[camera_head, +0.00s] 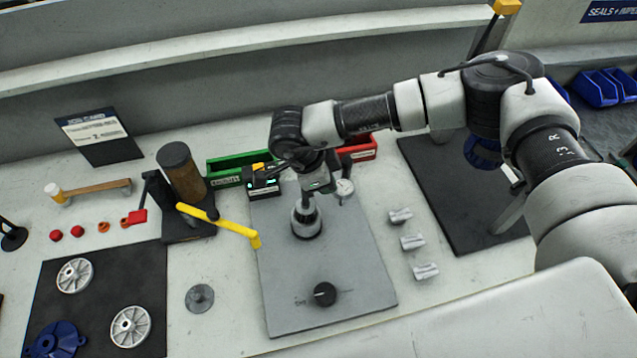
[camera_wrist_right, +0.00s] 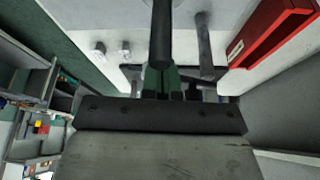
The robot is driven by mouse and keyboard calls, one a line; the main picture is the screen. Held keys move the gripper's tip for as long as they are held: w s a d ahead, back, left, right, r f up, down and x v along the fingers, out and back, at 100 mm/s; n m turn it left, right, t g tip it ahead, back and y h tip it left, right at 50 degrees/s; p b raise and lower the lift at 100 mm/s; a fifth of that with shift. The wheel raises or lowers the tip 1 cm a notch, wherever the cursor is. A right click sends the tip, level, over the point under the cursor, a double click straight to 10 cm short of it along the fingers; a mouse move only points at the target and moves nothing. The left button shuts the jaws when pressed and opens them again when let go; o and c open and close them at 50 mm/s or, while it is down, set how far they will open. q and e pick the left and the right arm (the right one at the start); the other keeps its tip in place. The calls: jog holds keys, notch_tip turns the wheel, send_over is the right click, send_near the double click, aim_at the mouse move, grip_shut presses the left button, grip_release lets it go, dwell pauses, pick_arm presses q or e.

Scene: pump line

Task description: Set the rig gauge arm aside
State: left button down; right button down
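The rig is a grey plate (camera_head: 345,270) with a black knob (camera_head: 325,293) and a round metal seat (camera_head: 306,219). A small round dial gauge (camera_head: 344,187) stands at its back right; its arm is mostly hidden behind my right gripper (camera_head: 318,182). This gripper is above the seat, just left of the dial. In the right wrist view, its green-padded fingers (camera_wrist_right: 162,80) are close together, with a dark rod (camera_wrist_right: 160,35) in line with them. I cannot tell whether they hold it. My left gripper is out of view.
A yellow lever (camera_head: 220,225) reaches from a black stand toward the plate's left edge. Green (camera_head: 225,170) and red (camera_head: 358,150) bins stand behind. Several small metal blocks (camera_head: 412,242) lie to the right. A dark mat (camera_head: 460,190) beyond them looks mostly bare.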

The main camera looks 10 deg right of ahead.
jog(key=d+n+b, duration=0.1)
jog(key=s+d+n+t+b, duration=0.1)
jog(key=n, duration=0.1)
jog(key=shift+s+f, duration=0.25)
jog(key=shift+s+d+r+n+t+b, duration=0.15)
jog(key=shift+s+d+n+t+b, duration=0.15)
jog(key=shift+d+n+b, duration=0.5)
jog(key=shift+a, duration=0.2)
jog(key=shift+a+b, duration=0.5)
jog(key=shift+a, duration=0.05)
jog(key=b, duration=0.3)
send_near(341, 194)
jog(key=a, duration=0.1)
jog(key=a+r, duration=0.2)
jog(key=shift+s+a, duration=0.2)
jog(key=shift+s, duration=0.15)
